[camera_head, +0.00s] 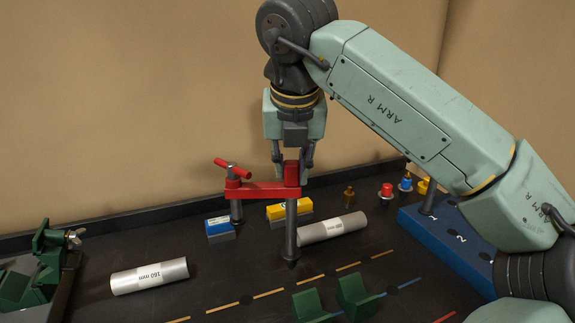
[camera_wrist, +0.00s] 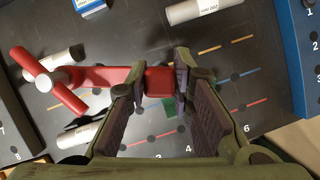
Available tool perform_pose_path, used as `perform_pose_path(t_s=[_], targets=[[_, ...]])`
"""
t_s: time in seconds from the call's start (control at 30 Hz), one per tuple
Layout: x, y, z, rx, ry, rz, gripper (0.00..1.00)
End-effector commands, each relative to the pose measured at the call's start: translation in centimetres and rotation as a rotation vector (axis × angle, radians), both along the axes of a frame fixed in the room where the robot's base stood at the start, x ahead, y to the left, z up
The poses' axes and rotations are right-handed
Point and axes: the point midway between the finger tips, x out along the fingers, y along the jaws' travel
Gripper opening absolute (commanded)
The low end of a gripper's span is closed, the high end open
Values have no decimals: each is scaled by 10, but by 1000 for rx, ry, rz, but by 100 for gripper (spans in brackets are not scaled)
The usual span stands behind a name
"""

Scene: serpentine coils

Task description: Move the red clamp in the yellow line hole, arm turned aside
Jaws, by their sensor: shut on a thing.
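The red clamp (camera_head: 262,190) has a grey post under its block, and its red arm points left in the head view to a spindle with a red T-handle. My gripper (camera_head: 293,160) is shut on the block above the post, and the wrist view shows the block (camera_wrist: 160,80) between the fingers. The clamp is upright. The post's lower end is behind the yellow dashed line (camera_head: 270,294) in the head picture; I cannot tell whether it touches the board. Dark holes lie along the yellow line, one (camera_head: 247,300) left of the post and one (camera_head: 364,258) to its right.
A 160 mm cylinder (camera_head: 150,277) lies at left, another cylinder (camera_head: 333,229) just right of the post. Blue (camera_head: 219,226) and yellow (camera_head: 290,208) blocks stand behind. Green V-blocks (camera_head: 310,304) sit in front. A green vise (camera_head: 35,270) is far left, a blue numbered rack (camera_head: 450,240) right.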

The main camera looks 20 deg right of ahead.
Motion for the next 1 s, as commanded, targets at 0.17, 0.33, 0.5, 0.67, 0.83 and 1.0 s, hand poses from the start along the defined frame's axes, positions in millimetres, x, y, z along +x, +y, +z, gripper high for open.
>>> perform_pose_path(t_s=[0.17,0.33,0.5,0.67,0.83,1.0], targets=[[0,0,-9,1,-1,-1,0],[0,0,-23,2,-2,1,0],[0,0,-39,1,-2,1,0],[0,0,-46,1,-2,1,0],[0,0,-46,1,-2,1,0],[0,0,-46,1,-2,1,0]])
